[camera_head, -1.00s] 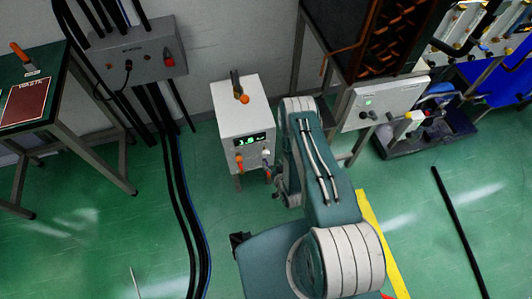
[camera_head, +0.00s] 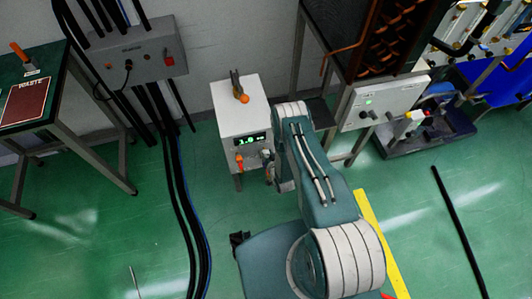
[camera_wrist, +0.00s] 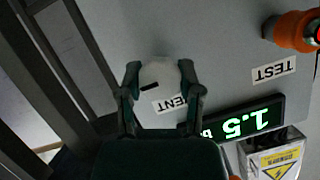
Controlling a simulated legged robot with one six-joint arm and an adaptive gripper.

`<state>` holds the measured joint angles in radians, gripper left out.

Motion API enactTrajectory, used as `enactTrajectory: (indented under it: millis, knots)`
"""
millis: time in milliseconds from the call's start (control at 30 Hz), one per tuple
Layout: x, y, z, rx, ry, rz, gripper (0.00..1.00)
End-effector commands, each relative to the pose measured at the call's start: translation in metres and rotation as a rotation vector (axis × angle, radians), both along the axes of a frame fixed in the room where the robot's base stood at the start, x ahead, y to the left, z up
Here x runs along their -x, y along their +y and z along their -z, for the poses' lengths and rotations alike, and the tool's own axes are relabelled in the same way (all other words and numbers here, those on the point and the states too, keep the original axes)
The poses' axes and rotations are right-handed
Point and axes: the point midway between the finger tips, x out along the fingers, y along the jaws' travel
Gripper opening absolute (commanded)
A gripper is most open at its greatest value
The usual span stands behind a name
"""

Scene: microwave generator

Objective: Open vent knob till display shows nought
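The white box unit (camera_head: 240,118) stands by the wall in the head view, with a small lit green display (camera_head: 251,140). In the wrist view the display (camera_wrist: 243,119) appears upside down and reads about 1.5, its left end hidden. The pale round vent knob (camera_wrist: 160,74) has a dark mark and sits above a partly covered label ending in "ENT" (camera_wrist: 170,103). My gripper (camera_wrist: 160,72) has one finger on each side of the knob and appears closed on it. In the head view my arm hides most of the gripper.
An orange test knob (camera_wrist: 291,31) sits beside a "TEST" label. An orange handle (camera_head: 240,160) shows on the box front. Black cables (camera_head: 178,190) run along the floor at left. A bench (camera_head: 60,120) stands left and a rack (camera_head: 345,50) right.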

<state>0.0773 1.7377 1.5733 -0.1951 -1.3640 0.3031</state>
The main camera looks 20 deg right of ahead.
Motion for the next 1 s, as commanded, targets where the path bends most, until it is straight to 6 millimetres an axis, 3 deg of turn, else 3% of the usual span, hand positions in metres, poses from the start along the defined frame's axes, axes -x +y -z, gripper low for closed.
enactTrajectory:
  millis: [467,1000]
  knots:
    - [-0.0013,0.0004,-0.0005,0.071,-0.002,0.000,0.00]
    - [-0.0014,0.0032,-0.0005,0.523,-0.003,-0.002,0.00]
